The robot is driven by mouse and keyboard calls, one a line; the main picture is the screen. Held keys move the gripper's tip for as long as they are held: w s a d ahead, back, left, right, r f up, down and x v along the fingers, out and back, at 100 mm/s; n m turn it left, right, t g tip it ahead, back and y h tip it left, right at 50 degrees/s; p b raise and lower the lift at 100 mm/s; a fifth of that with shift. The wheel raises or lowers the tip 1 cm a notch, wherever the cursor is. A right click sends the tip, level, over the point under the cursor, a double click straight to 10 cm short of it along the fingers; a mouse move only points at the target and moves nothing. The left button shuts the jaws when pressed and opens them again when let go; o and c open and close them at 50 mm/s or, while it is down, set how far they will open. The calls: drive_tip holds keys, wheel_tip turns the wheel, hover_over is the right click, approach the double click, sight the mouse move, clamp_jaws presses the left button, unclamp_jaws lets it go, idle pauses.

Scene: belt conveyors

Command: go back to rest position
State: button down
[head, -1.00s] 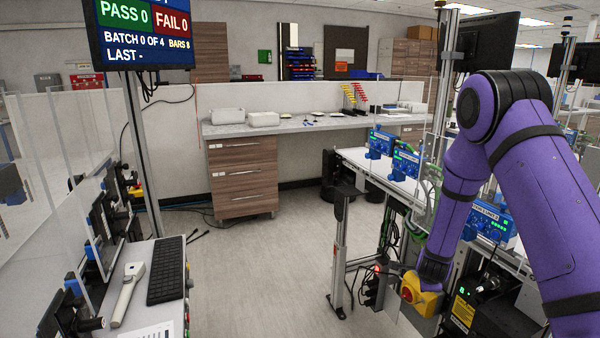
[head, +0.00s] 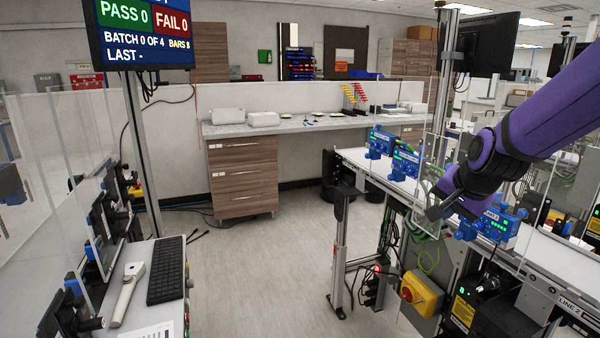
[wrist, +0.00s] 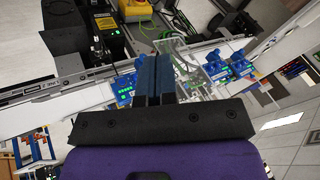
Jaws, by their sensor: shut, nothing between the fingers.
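My gripper (head: 432,212) is at the end of my purple arm, right of centre in the head view, in front of the conveyor's near edge. In the wrist view the two dark fingers (wrist: 156,80) lie together with nothing between them. A blue device (head: 490,224) with a lit display sits on the conveyor just right of my gripper, partly behind my wrist. I cannot tell whether my wrist is clear of it.
The conveyor (head: 352,157) carries two more blue units (head: 404,162) behind a clear panel. A yellow switch box (head: 422,290) is mounted below my gripper. A bench with a keyboard (head: 166,270) stands at left. The floor (head: 262,270) between is clear.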

drive_tip(key=s+r+n, duration=0.4)
drive_tip(key=s, duration=0.8)
drive_tip(key=s+r+n+g, duration=0.1)
drive_tip(key=s+r+n, duration=0.4)
drive_tip(key=s, duration=0.8)
drive_tip(key=shift+s+h, duration=0.2)
drive_tip(key=shift+h, duration=0.1)
idle(1.2)
